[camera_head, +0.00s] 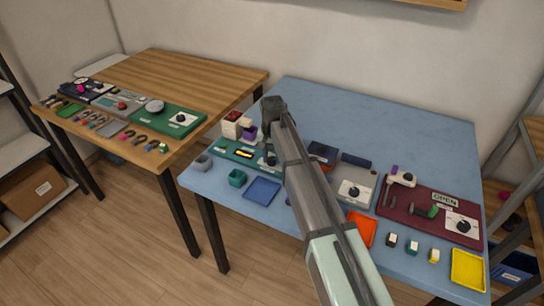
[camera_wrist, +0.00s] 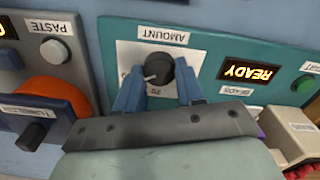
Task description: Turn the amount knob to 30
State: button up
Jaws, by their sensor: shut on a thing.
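The amount knob (camera_wrist: 158,69) is a dark round knob on a white plate (camera_wrist: 128,50) labelled AMOUNT in the wrist view. The lettering appears upside down there. A short white pointer on the knob points left and slightly down in that view. My gripper (camera_wrist: 160,76) has its two blue fingers on either side of the knob and is shut on it. The knob sits on a teal panel (camera_wrist: 212,55), which also shows in the head view (camera_head: 228,150), left of my arm.
The teal panel has a READY display (camera_wrist: 247,73) and a green button (camera_wrist: 303,84). A blue-grey PASTE unit (camera_wrist: 75,20) and an orange round part (camera_wrist: 52,92) lie left in the wrist view. A beige box (camera_wrist: 290,130) stands close on the right.

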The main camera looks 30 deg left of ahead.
jog(key=o, duration=1)
jog(key=shift+o, duration=0.2)
notch_tip(320, 180, up, 14)
dwell(0.5)
notch_tip(320, 180, up, 7)
send_over(272, 159)
jog(key=shift+f, duration=0.1)
dwell(0.5)
